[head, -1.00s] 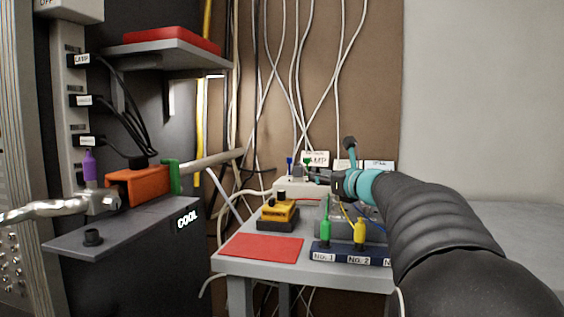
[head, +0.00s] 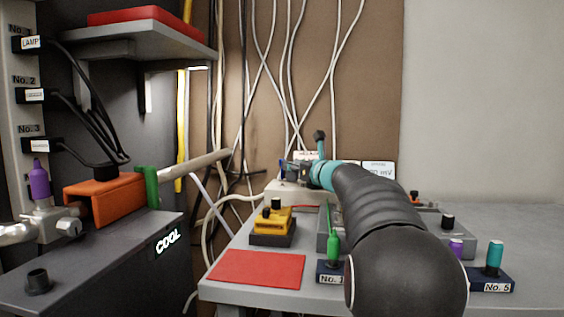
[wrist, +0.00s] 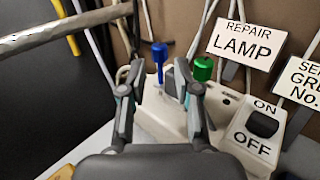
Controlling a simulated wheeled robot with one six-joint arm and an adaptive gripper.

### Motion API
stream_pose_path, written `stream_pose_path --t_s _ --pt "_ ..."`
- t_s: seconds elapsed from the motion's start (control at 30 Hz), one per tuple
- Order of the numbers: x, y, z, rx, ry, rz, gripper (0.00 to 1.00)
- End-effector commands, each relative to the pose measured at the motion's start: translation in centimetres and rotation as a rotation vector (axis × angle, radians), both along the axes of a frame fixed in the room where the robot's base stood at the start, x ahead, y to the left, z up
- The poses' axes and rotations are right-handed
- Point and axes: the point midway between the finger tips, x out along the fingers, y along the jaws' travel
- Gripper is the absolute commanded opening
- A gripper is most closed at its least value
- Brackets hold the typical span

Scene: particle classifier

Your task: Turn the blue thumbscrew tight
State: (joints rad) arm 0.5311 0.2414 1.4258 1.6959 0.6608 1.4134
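The blue thumbscrew (wrist: 159,52) stands upright on its thin stem at the left part of a white box (wrist: 160,118) in the wrist view. My gripper (wrist: 160,75) is open, with its two fingers apart. A green knob (wrist: 203,68) stands on the same box, just right of my right finger. In the head view my gripper (head: 292,168) is at the white box (head: 273,190), small and partly hidden by my arm.
A lamp repair sign (wrist: 243,45) and an ON/OFF switch (wrist: 263,124) lie right of the fingers. A metal rod (wrist: 65,30) crosses upper left. Cables hang behind. On the table are a yellow device (head: 272,222) and a red mat (head: 258,269).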

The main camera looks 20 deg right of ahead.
Motion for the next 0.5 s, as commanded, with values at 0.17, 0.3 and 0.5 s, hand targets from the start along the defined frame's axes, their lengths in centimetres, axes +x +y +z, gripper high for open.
stream_pose_path --t_s 0.17,0.3,0.5 --pt "3.3 0.5 0.1 0.0 0.0 0.001 0.32" --pt "5.1 0.7 0.0 0.0 0.0 0.001 0.32" --pt "6.3 0.8 0.0 0.0 0.0 0.0 0.32"
